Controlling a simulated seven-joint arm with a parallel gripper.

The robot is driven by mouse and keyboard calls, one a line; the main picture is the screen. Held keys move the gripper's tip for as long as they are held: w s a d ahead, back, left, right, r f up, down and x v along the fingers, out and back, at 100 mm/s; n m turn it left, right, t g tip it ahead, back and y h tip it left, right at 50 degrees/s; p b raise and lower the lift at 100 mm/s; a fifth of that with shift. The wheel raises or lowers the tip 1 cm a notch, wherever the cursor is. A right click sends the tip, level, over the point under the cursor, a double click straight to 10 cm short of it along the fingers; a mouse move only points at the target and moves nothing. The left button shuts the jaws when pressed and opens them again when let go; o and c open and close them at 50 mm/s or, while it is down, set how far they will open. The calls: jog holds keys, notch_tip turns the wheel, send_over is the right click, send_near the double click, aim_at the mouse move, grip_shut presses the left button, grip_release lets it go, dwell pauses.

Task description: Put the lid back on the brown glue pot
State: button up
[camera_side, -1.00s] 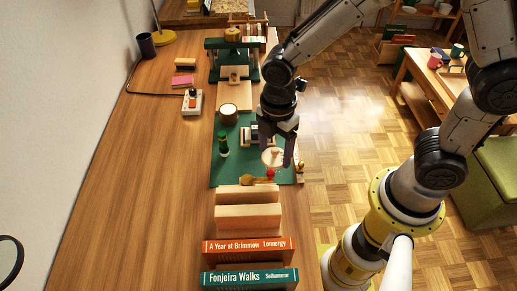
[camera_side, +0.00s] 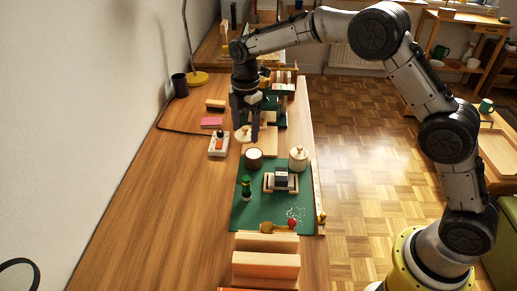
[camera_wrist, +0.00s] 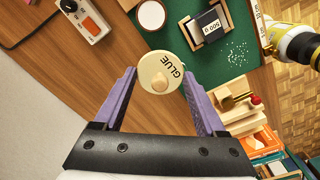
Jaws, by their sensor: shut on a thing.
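My gripper (camera_side: 246,133), with purple fingers, is shut on the round cream lid (camera_side: 243,134), which has a small knob. In the wrist view the lid (camera_wrist: 160,75) reads GLUE and sits between the fingertips (camera_wrist: 158,72). It is held up in the air, left of and beyond the brown glue pot (camera_side: 254,158). The brown pot stands open on the far end of the green mat, its pale inside showing; its round top also shows in the wrist view (camera_wrist: 151,14).
A cream pot with a knobbed lid (camera_side: 298,158) stands right of the brown pot. A switch box (camera_side: 219,144) lies left.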

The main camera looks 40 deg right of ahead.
jog(key=m, duration=0.1)
send_near(254, 153)
jog(key=shift+w+f, duration=0.2)
jog(key=shift+f, duration=2.85)
jog(key=shift+f, duration=0.15)
jog(key=o, duration=1.3)
jog(key=shift+c, duration=0.2)
notch_tip(254, 153, up, 7)
dwell(0.3)
